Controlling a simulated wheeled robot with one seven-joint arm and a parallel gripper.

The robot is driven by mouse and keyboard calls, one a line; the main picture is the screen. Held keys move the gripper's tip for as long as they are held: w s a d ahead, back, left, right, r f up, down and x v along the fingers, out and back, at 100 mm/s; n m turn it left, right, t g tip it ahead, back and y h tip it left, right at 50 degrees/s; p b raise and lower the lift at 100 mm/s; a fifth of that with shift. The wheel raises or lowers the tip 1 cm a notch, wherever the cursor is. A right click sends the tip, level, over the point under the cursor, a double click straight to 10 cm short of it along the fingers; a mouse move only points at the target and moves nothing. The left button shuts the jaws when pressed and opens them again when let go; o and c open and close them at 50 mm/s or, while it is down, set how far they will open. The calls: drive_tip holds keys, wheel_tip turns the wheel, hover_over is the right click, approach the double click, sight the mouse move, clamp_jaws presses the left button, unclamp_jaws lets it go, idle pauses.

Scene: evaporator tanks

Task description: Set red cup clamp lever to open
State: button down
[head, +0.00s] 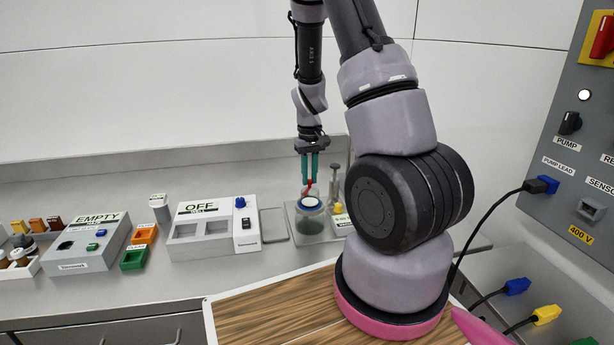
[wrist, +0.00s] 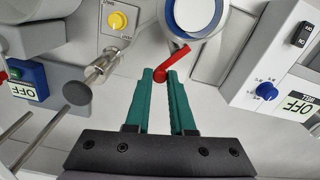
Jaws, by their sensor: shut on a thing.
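The red clamp lever (wrist: 174,62) angles out from the rim of a round cup with a white disc and blue ring (wrist: 195,14). My gripper (wrist: 161,77) has its green fingers shut on the lever's free end. In the head view, my gripper (head: 309,178) points down just above the clear cup (head: 311,207), with the red lever (head: 308,189) between its fingertips. The fingers hide part of the lever end. The cup stands upright on a grey metal stand on the bench.
A metal fitting with a dark round knob (wrist: 77,93) stands left of my fingers in the wrist view. A plate with a yellow knob (wrist: 118,20) is behind it. A white box marked OFF (head: 215,228) stands left of the cup. A grey control panel (head: 570,130) is at right.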

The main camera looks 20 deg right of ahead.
drive_tip(key=s+m, duration=0.1)
drive_tip(key=m, duration=0.6)
drive_tip(key=s+m, duration=0.1)
drive_tip(key=m, duration=0.3)
drive_tip(key=shift+s+d, duration=0.3)
drive_tip(key=shift+d, duration=0.1)
drive_tip(key=c, duration=0.8)
unclamp_jaws()
drive_tip(key=shift+o, duration=0.2)
drive_tip(key=shift+r, duration=0.15)
wheel_tip(320, 180, up, 10)
drive_tip(key=shift+r, duration=0.25)
